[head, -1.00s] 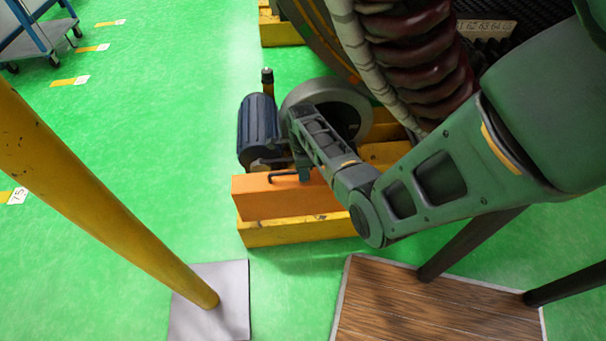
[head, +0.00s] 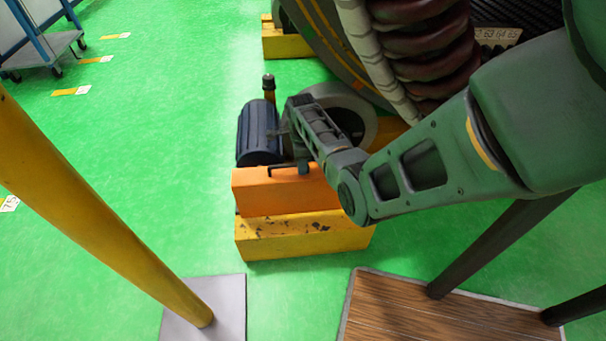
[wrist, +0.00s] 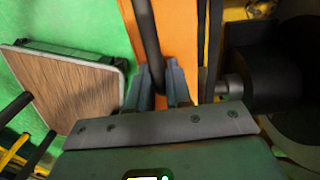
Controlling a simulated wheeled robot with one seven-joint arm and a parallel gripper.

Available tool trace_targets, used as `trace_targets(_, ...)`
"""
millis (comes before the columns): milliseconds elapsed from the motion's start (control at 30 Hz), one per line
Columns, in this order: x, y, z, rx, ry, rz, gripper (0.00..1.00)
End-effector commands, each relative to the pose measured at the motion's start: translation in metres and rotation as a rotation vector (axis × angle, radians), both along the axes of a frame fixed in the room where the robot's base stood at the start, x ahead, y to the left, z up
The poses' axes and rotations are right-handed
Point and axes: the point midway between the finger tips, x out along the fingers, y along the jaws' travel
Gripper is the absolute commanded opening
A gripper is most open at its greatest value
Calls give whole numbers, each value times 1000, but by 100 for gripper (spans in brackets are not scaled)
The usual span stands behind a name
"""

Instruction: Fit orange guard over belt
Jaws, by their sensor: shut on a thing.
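The orange guard (head: 265,193) is a long box shape with a dark bar handle (head: 287,169) on top. It appears at the front of the yellow base (head: 290,240), in front of the dark blue motor (head: 258,133). My gripper (wrist: 168,85) is shut on the guard's dark handle in the wrist view, with the orange surface (wrist: 175,30) beyond the fingers. In the head view my arm hides the guard's right end and part of the grey wheel (head: 365,115). The belt cannot be made out. I cannot tell whether the guard touches the base.
A yellow post (head: 110,225) stands at the left on a grey plate (head: 230,305). A wooden-topped platform (head: 430,315) with dark posts is at the front right. A large machine with dark red coils (head: 430,50) stands behind.

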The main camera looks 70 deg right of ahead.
Motion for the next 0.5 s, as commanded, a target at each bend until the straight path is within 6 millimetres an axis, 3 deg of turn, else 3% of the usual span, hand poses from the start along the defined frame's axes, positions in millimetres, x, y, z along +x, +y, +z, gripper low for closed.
trace_targets(500,19,-46,-3,-2,-2,-1,0)
